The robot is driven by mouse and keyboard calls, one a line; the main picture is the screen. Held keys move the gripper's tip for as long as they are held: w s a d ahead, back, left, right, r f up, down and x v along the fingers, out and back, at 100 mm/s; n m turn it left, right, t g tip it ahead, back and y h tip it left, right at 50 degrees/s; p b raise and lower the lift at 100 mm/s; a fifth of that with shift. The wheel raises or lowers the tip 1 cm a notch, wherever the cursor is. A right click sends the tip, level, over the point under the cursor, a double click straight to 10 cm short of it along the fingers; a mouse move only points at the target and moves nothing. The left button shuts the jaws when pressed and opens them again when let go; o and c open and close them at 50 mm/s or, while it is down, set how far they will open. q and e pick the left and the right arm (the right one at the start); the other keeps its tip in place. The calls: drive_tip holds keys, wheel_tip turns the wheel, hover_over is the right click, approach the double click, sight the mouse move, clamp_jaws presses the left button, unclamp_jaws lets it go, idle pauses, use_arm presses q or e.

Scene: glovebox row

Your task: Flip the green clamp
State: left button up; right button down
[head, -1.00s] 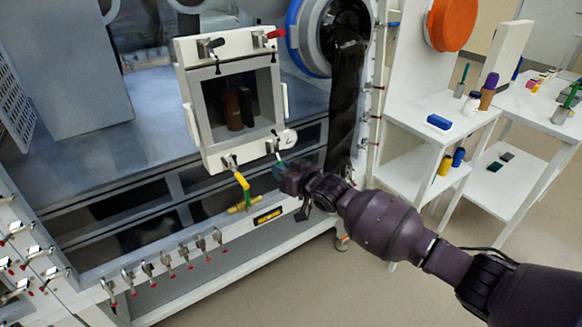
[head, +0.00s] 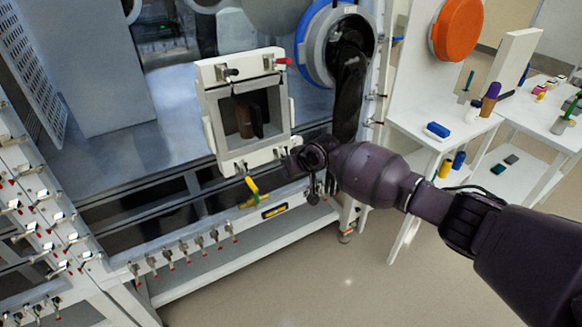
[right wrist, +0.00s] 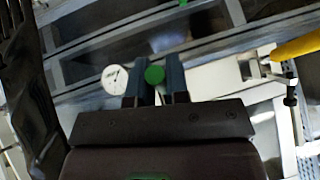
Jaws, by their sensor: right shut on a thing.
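The green clamp's round green tip (right wrist: 154,74) shows between the two fingers of my right gripper (right wrist: 158,84) in the right wrist view. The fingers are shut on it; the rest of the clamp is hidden. In the head view my right gripper (head: 291,161) is at the lower right corner of the small framed door (head: 208,122) and covers the clamp there. My left gripper is not in view.
A yellow-handled clamp (head: 252,186) is at the door's lower edge, and it also shows in the right wrist view (right wrist: 296,46). Red-tipped (head: 284,61) and black-tipped (head: 228,73) clamps are on the top edge. A round white gauge (right wrist: 115,79) is beside the fingers. A white shelf (head: 440,130) stands right.

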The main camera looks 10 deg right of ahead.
drive_tip(key=shift+r+g+h+p, duration=0.3)
drive_tip(key=shift+g+p, duration=0.25)
drive_tip(key=shift+g, duration=0.15)
drive_tip(key=c, duration=1.1)
unclamp_jaws()
drive_tip(key=shift+r, duration=0.1)
drive_tip(key=v, duration=1)
drive_tip(key=shift+d+r, duration=0.2)
drive_tip(key=shift+r, duration=0.15)
drive_tip(key=shift+s, duration=0.15)
